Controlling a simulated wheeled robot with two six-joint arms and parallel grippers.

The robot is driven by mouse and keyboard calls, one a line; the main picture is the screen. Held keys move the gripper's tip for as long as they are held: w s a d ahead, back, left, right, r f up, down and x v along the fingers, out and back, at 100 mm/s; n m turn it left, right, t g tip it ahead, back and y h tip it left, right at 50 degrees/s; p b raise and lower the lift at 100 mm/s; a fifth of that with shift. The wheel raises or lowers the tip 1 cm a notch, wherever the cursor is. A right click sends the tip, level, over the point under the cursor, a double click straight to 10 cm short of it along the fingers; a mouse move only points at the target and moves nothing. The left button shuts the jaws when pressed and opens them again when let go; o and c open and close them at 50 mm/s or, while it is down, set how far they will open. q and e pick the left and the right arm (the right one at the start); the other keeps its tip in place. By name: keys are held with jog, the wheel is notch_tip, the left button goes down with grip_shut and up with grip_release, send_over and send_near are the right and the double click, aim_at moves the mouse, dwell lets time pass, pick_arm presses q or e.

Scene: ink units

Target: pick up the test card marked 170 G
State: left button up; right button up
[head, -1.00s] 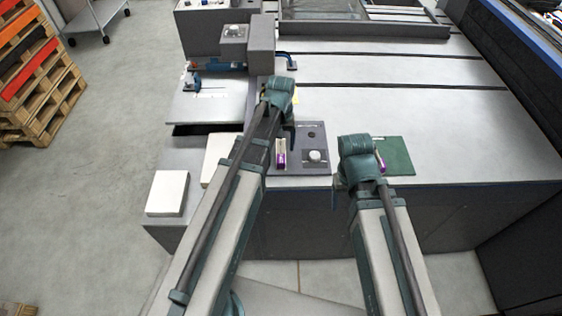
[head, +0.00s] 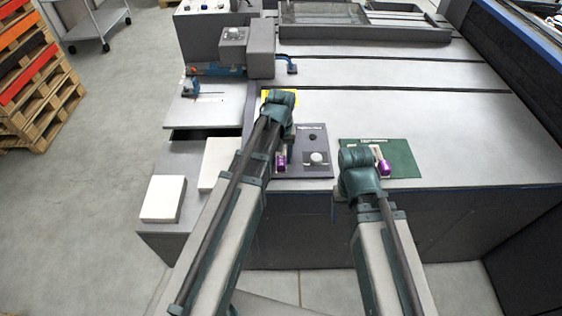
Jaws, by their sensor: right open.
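I cannot read a 170 G mark anywhere, so I cannot tell which thing is the test card. A yellow piece (head: 268,94) shows partly beside my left gripper (head: 290,128), which is over the back of a dark grey board (head: 318,166). The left fingers are mostly hidden by the wrist, so their opening does not show. My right gripper (head: 340,205) is open at the bench's front edge, beside the front left of a green mat (head: 404,160). Its wrist hides part of the mat.
Purple-ended pieces lie on the board (head: 280,162) and the mat (head: 385,168). A white knob (head: 316,158) stands on the board. Two white blocks (head: 163,199) (head: 221,160) lie at left. The slotted bench top (head: 460,135) is clear at right.

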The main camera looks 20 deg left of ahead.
pick_arm(q)
grip_shut()
jog(key=shift+r, duration=0.15)
pick_arm(e)
jog(key=shift+r, duration=0.2)
